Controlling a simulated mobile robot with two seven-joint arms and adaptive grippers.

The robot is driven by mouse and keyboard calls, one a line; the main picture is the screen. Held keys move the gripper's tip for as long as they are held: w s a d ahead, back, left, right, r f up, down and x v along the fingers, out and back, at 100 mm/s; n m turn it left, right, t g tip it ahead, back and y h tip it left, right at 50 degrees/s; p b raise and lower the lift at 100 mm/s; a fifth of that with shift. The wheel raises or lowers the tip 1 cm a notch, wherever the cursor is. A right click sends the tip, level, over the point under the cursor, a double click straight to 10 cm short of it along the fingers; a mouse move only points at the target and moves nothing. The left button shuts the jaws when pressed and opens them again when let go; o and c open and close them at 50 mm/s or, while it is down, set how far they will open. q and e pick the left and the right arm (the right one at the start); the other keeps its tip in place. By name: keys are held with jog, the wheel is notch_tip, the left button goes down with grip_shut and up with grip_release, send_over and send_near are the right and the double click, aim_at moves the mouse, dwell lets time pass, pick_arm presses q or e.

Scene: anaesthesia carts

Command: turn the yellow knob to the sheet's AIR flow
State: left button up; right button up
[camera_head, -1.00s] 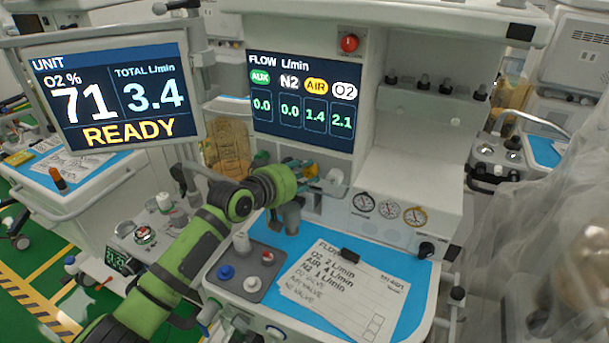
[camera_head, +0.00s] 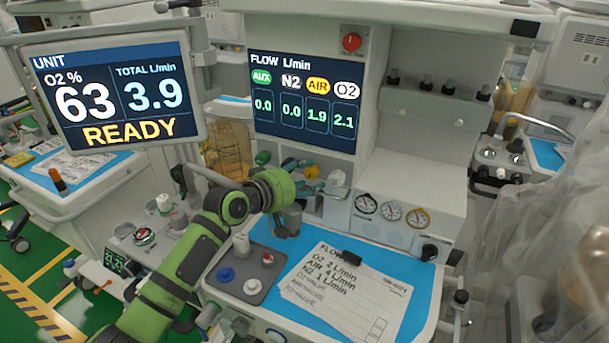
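The yellow knob (camera_head: 313,187) sits on the panel under the flow screen and shows only as a small yellow part beside my gripper. My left gripper (camera_head: 304,172) is at the knob, with its fingers around or against it; its closure is unclear. The flow screen (camera_head: 304,103) reads AUX 0.0, N2 0.0, AIR 1.9, O2 2.1. The sheet (camera_head: 350,298) lies on the blue mat and reads O2 2, AIR 4, N2 1 L/min, with smaller lines below. My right gripper is out of view.
A white knob (camera_head: 337,178) stands just right of my gripper, and a green knob (camera_head: 263,158) to its left. Gauges (camera_head: 391,211) are further right. The left monitor (camera_head: 113,95) reads O2 63 %, total 3.9, READY. A grey tray (camera_head: 247,272) holds small coloured knobs.

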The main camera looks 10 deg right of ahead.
pick_arm(q)
jog(key=shift+w, duration=0.1)
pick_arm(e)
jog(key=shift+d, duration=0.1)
pick_arm(q)
jog(key=shift+r, duration=0.1)
jog(key=shift+s+a+r, duration=0.2)
jog(key=shift+s+a, duration=0.1)
jog(key=shift+a, duration=0.15)
jog(key=v, duration=1.1)
jog(key=shift+f, duration=0.15)
